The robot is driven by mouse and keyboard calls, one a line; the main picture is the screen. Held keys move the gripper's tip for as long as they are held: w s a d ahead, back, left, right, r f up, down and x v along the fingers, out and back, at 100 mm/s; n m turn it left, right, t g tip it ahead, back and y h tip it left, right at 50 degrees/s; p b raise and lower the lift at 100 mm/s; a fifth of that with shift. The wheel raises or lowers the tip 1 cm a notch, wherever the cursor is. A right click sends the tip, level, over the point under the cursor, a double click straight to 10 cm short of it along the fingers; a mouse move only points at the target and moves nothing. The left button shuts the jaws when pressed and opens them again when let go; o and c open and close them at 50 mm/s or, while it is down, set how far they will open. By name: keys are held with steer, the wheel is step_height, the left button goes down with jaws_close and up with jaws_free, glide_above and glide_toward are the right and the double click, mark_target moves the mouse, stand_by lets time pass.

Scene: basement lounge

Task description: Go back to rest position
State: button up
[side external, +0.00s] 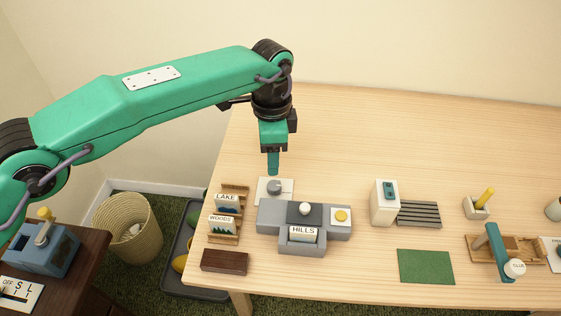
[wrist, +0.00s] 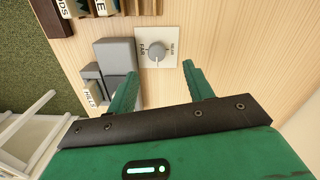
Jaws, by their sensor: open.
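My gripper (side external: 273,170) is green and points down over the wooden table, above a white plate with a round grey knob (side external: 274,187). In the wrist view its two fingers (wrist: 155,86) are spread apart with nothing between them. The knob (wrist: 157,52) and its lettered plate lie beyond the fingertips there. I cannot tell from the side view how far above the knob the fingertips are. My arm reaches in from the left.
A grey device with a HILLS card (side external: 303,234) stands just in front of the knob. A wooden rack (side external: 239,189) holds LAKE and WOODS cards. A dark brown block (side external: 225,261), a white box (side external: 384,203) and a green mat (side external: 426,267) are nearby. The table's back is clear.

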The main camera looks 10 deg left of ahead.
steer(key=w+a+r+n+t, duration=0.15)
steer(key=a+r+n, duration=0.25)
steer(key=a+r, duration=0.85)
steer(key=s+a+r+n+t+h, duration=0.1)
steer(key=s+a+r+n, duration=0.15)
steer(key=a, duration=0.45)
steer(key=s+a+r+n, duration=0.1)
steer(key=a+r, duration=0.3)
steer(key=a, duration=0.3)
steer(key=s+a+r+n+t, duration=0.2)
steer(key=s+a+n, duration=0.2)
steer(key=s+a, duration=0.75)
steer(key=s+a+f+n+t, duration=0.1)
steer(key=s+a+f+n, duration=0.3)
steer(key=s, duration=0.7)
steer(key=a+f, duration=0.2)
steer(key=a, duration=0.1)
steer(key=shift+y, duration=0.4)
steer(key=shift+f, duration=0.1)
